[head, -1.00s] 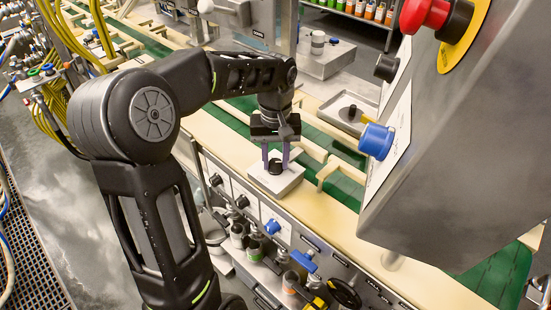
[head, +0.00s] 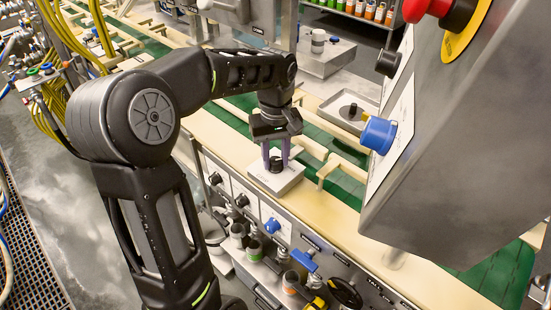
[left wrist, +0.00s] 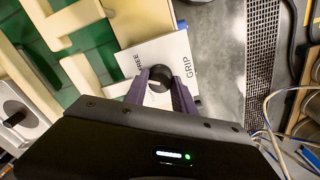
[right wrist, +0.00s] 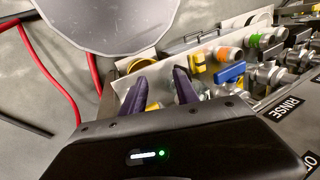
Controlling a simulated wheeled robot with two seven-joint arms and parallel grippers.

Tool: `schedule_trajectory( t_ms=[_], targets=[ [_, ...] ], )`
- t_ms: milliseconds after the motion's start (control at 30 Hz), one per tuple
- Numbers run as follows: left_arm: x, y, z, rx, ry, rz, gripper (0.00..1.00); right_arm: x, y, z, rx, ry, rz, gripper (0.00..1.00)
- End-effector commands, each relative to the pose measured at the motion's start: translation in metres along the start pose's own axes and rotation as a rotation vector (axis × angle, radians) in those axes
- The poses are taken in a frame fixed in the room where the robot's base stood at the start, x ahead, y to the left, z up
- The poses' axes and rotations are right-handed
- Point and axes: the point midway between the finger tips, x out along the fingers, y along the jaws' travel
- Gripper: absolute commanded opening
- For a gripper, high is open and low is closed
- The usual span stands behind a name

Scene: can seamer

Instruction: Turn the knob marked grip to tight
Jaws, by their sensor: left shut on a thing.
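The grip knob (head: 277,164) is a small black round knob on a white block (head: 290,184) beside the green conveyor. In the left wrist view the knob (left wrist: 160,75) sits on a white plate (left wrist: 150,50) lettered GRIP and FREE. No TIGHT label is readable there, and the knob's pointer cannot be made out. My left gripper (head: 276,160) reaches down from above, its purple fingers on either side of the knob and shut on it. My right gripper (right wrist: 160,82) shows in the right wrist view only, its fingers apart with nothing between them.
A grey control box (head: 465,150) with a blue knob (head: 378,134) and red button (head: 426,9) stands close at the right. Below the grip block, a front panel carries black knobs, a blue knob (head: 273,226) and valves. Near my right gripper are valves with a blue handle (right wrist: 230,72).

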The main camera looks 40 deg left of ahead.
Motion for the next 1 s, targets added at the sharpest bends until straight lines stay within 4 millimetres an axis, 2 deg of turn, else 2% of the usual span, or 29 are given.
schedule_trajectory(
  t_ms=[1000],
  targets=[
    [0.000,0.000,-0.001,-0.954,0.002,0.003,0.00,0.018,0.005,-0.003,-0.005,0.006,-0.007,0.36]
  ],
)
